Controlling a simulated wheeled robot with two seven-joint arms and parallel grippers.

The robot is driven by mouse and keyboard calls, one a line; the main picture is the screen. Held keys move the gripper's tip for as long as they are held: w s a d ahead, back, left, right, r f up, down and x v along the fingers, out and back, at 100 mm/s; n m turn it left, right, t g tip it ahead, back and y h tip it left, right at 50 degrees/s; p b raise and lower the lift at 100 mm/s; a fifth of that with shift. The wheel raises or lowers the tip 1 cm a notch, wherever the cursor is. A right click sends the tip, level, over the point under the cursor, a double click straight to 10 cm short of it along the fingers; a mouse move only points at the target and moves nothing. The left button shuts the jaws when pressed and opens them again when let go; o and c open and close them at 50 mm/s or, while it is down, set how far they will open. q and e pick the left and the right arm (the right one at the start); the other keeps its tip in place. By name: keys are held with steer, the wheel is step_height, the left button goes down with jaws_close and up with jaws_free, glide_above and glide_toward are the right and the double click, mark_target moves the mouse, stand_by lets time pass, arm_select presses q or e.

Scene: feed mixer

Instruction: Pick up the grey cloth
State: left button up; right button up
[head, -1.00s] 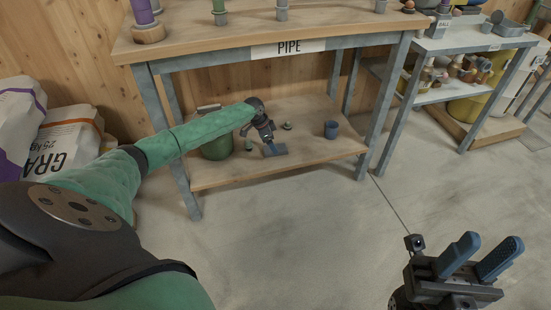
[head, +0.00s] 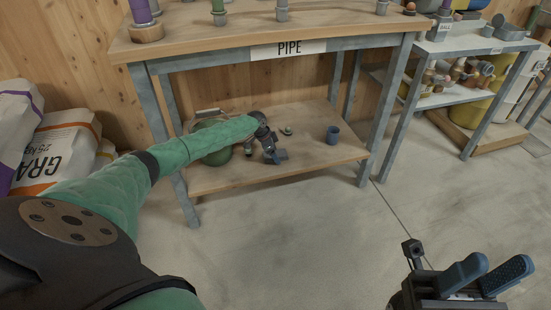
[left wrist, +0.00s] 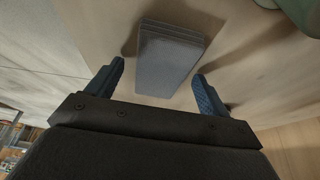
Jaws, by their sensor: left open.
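The grey cloth (left wrist: 172,58) is a folded, layered block lying on the wooden lower shelf in the left wrist view. My left gripper (left wrist: 158,72) is open, with one blue finger toward each side of the cloth's near end. The fingers do not visibly touch it. In the head view, my left gripper (head: 275,155) reaches over the lower shelf, where its small blue fingers and the cloth are hard to tell apart. My right gripper (head: 499,264) is open and empty over the floor at the lower right.
The lower shelf (head: 230,180) sits under the bench top (head: 205,48) marked PIPE, between grey legs. Sacks (head: 62,145) stand at left. Floor in front is clear.

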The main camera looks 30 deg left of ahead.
arm_select(q)
steer(key=c, duration=1.1)
